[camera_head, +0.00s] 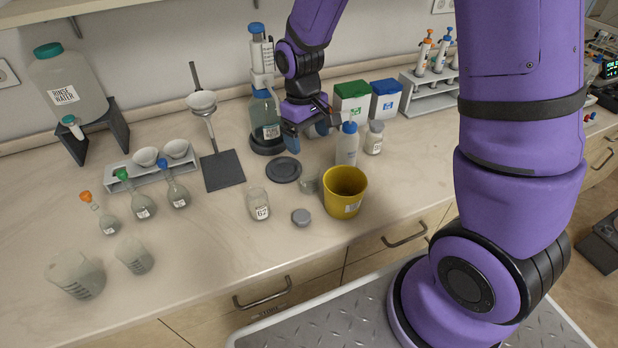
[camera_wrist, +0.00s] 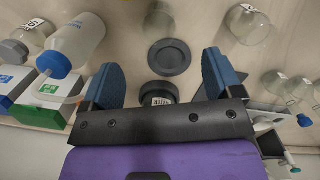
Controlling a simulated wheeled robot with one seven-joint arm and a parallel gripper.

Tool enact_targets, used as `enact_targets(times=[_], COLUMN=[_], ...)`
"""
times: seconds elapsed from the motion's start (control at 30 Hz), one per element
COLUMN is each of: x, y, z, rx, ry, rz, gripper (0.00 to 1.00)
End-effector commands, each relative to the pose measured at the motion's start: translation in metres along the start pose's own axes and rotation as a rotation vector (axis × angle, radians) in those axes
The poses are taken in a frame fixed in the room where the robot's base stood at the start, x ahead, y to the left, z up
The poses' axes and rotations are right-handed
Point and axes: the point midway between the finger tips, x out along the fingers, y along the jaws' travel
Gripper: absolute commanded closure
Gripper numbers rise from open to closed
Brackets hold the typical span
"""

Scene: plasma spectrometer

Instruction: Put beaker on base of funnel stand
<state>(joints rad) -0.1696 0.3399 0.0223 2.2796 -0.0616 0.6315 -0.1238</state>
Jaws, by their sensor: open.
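Two clear graduated beakers stand at the front left of the bench in the head view: a larger beaker (camera_head: 75,273) and a smaller beaker (camera_head: 134,256). Another small clear glass vessel (camera_head: 308,181), perhaps a beaker, stands beside the yellow bucket. The funnel stand has a flat dark base (camera_head: 222,171), bare on top, and a white funnel (camera_head: 201,101) on its rod. My gripper (camera_head: 305,138) is open and empty, above the back of the bench near the dispenser bottle, right of the stand. Its blue fingers (camera_wrist: 161,65) are spread in the wrist view.
A dark round disc (camera_head: 284,169), a labelled jar (camera_head: 259,204), a grey lid (camera_head: 301,217) and the yellow bucket (camera_head: 345,190) stand near mid-bench. Several stoppered flasks (camera_head: 142,206) stand at left. A wash bottle (camera_head: 347,145) is right of my gripper.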

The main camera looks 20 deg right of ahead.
Motion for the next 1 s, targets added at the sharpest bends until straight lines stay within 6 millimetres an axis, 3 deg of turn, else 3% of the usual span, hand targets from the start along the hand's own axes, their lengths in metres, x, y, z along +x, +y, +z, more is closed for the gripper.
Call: enact_targets(times=[0.1,0.27,0.53,0.87,1.0], x=[0.02,0.033,0.071,0.094,0.113], y=[-0.003,-0.005,-0.004,-0.003,0.001], z=[-0.007,-0.009,-0.007,-0.008,-0.01], rx=[-0.019,-0.028,-0.027,-0.027,-0.027], ry=[-0.027,-0.04,-0.043,-0.041,-0.042], rz=[-0.004,-0.006,-0.007,-0.007,-0.007], gripper=[0.15,0.15,0.15,0.15,0.15])
